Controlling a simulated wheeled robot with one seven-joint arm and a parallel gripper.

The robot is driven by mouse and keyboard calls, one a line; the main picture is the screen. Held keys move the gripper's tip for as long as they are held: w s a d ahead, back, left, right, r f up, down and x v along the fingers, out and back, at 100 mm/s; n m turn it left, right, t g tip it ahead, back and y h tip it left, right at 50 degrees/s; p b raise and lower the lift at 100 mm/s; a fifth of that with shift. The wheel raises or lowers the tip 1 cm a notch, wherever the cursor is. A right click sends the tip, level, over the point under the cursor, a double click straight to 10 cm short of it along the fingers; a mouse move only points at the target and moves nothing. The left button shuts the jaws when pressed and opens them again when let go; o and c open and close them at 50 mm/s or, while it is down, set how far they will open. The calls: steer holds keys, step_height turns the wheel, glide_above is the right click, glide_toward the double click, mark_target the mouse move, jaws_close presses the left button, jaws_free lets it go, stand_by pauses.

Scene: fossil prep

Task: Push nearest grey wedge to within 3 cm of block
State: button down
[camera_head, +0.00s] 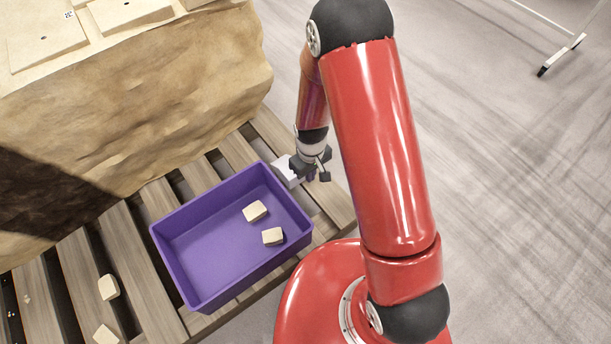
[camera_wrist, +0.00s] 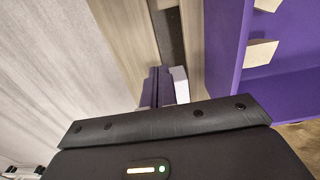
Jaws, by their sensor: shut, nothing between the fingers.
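The large tan stone block (camera_head: 150,110) stands on the wooden pallet at the upper left of the head view. A pale grey wedge (camera_head: 285,171) lies on the pallet, right of the block and beside the purple bin's upper right corner. It shows in part in the wrist view (camera_wrist: 180,84). A clear gap separates the wedge from the block. My gripper (camera_head: 318,172) is shut and empty, low at the wedge's right side, partly covering it. Its fingers show in the wrist view (camera_wrist: 157,88) just left of the wedge; I cannot tell whether they touch it.
A purple bin (camera_head: 172,262) holding cream pieces (camera_head: 255,211) sits on the slatted pallet (camera_head: 335,205), close to the wedge. More cream pieces (camera_head: 108,287) lie on slats at lower left. The pallet has open gaps.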

mark_target(302, 187)
step_height(302, 187, down, 9)
steer(key=shift+s+f+b, duration=0.1)
steer(key=shift+f+b, duration=0.1)
steer(key=shift+b, duration=0.35)
steer(key=w, duration=0.1)
steer(key=a, duration=0.1)
steer(key=w, duration=0.1)
steer(key=shift+w+a+f, duration=0.25)
steer(key=shift+w+a, duration=0.05)
steer(key=shift+a, duration=0.05)
steer(key=shift+w+a, duration=0.25)
steer(key=shift+w, duration=0.15)
